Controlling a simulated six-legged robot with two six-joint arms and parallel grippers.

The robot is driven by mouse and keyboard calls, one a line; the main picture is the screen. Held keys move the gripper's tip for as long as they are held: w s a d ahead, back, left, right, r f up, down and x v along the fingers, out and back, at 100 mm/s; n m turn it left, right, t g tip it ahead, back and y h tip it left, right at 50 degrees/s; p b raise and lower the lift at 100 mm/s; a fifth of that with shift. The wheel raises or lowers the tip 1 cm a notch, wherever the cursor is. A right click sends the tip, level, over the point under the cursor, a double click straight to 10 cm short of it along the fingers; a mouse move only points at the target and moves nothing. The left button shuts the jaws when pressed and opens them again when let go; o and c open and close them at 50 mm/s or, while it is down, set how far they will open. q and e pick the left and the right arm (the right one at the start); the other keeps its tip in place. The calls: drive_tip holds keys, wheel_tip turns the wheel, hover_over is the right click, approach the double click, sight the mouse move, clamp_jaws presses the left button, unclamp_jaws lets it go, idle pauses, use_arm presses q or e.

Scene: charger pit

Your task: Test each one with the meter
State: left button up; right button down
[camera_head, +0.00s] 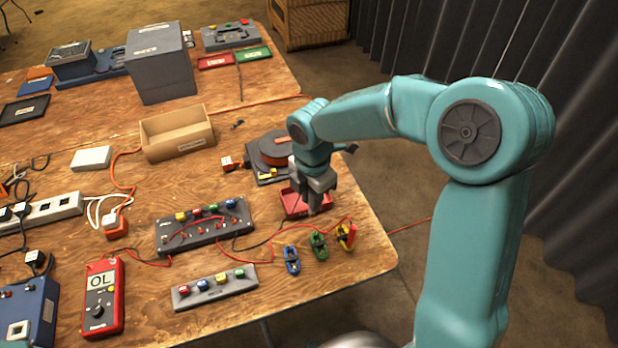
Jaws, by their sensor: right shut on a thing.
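The red meter (104,297) lies at the lower left and its display reads "OL". Leads run from near it to a dark test board (205,233) with several coloured caps. A grey rack (214,289) with several coloured caps lies in front of the board. Blue (292,260), green (318,245) and yellow (346,236) clip-like pieces stand to the right. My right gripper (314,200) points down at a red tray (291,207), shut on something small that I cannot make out. My left gripper is out of view.
A cable reel (275,152) stands just behind the red tray. An open cardboard box (178,138), a white box (91,158) and a power strip (55,208) lie to the left. Red leads cross the table by the coloured pieces. The table's right edge is close to the tray.

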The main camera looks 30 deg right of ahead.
drive_tip(key=shift+s+f, duration=0.25)
drive_tip(key=shift+f, duration=0.15)
drive_tip(key=f+b, duration=0.2)
drive_tip(key=d+f+b, duration=0.1)
drive_tip(key=f+b, duration=0.1)
drive_tip(key=f, duration=0.1)
drive_tip(key=shift+f+b, duration=0.25)
drive_tip(key=shift+b, duration=0.05)
drive_tip(key=shift+f, duration=0.4)
drive_tip(key=shift+a, duration=0.1)
drive_tip(key=shift+r, duration=0.1)
idle(0.6)
drive_tip(key=shift+f+b, duration=0.4)
drive_tip(key=shift+f, duration=0.6)
idle(1.5)
